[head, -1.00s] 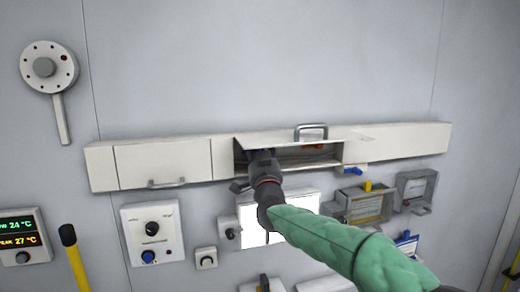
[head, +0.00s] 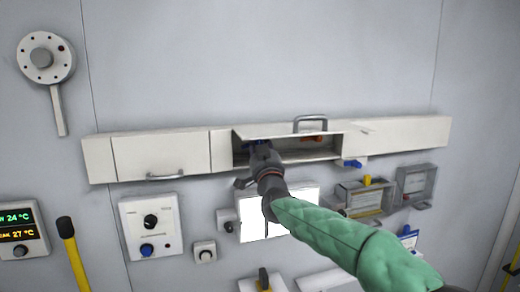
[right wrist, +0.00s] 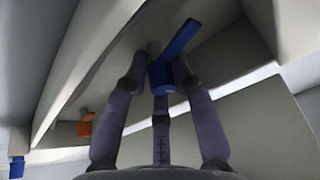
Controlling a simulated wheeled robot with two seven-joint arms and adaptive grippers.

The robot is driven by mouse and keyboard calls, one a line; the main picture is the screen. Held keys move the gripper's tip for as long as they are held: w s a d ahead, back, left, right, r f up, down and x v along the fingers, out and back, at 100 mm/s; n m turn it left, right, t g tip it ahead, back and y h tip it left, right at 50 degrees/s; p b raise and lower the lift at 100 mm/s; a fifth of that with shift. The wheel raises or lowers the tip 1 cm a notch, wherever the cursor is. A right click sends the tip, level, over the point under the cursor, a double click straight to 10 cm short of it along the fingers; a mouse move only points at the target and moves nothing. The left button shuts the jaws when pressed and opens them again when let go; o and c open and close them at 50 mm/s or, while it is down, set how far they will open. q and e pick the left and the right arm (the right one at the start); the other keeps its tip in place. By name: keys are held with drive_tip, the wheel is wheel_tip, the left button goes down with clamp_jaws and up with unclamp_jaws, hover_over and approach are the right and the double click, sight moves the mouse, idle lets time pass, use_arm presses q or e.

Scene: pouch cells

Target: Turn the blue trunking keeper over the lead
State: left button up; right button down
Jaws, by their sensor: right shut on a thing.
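The blue trunking keeper (head: 258,147) is inside the open section of the white wall trunking (head: 168,160), near its left end. In the right wrist view the keeper (right wrist: 162,76) has a block-shaped body and a flat arm slanting up to the right. My right gripper (head: 262,156) reaches into the opening from below. Its fingers (right wrist: 158,80) are shut on the keeper's body, one on each side. The lead cannot be clearly made out; the gripper and shadow hide part of the trunking's inside. My left gripper is not in view.
The trunking's lid (head: 285,130) with a metal handle is raised above the opening. An orange piece (head: 312,139) sits inside to the right, and another blue piece (head: 353,163) is below the trunking.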

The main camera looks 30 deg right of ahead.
drive_tip(key=n+y+b, duration=0.1)
drive_tip(key=n+b, duration=0.1)
drive_tip(key=n+t+y+b, duration=0.1)
drive_tip(key=n+b, duration=0.1)
drive_tip(key=n, duration=0.1)
drive_tip(key=shift+s+d+r+y, duration=0.1)
drive_tip(key=shift+s+y, duration=0.05)
drive_tip(key=shift+y, duration=0.15)
drive_tip(key=shift+r+n+y+b, duration=0.1)
drive_tip(key=shift+n+y+b, duration=0.5)
drive_tip(key=shift+n, duration=0.6)
drive_tip(key=shift+r+n+y, duration=0.1)
drive_tip(key=shift+n+y, duration=0.4)
drive_tip(key=shift+n, duration=0.5)
drive_tip(key=shift+r+n+y+p, duration=0.15)
drive_tip(key=shift+n+y+p, duration=0.2)
drive_tip(key=shift+n, duration=0.75)
drive_tip(key=n+y+p, duration=0.1)
drive_tip(key=n+p, duration=0.2)
drive_tip(key=n+g+y+p, duration=0.1)
drive_tip(key=n+y+p, duration=0.1)
drive_tip(key=n+p, duration=0.2)
drive_tip(key=shift+y, duration=0.25)
drive_tip(key=shift+n+g+p, duration=0.6)
drive_tip(key=shift+n+p, duration=0.3)
drive_tip(key=shift+p, duration=0.25)
drive_tip(key=shift+a+f+n+y+p, duration=0.2)
drive_tip(key=shift+f+n+y+p, duration=0.1)
drive_tip(key=shift+n+p, duration=0.1)
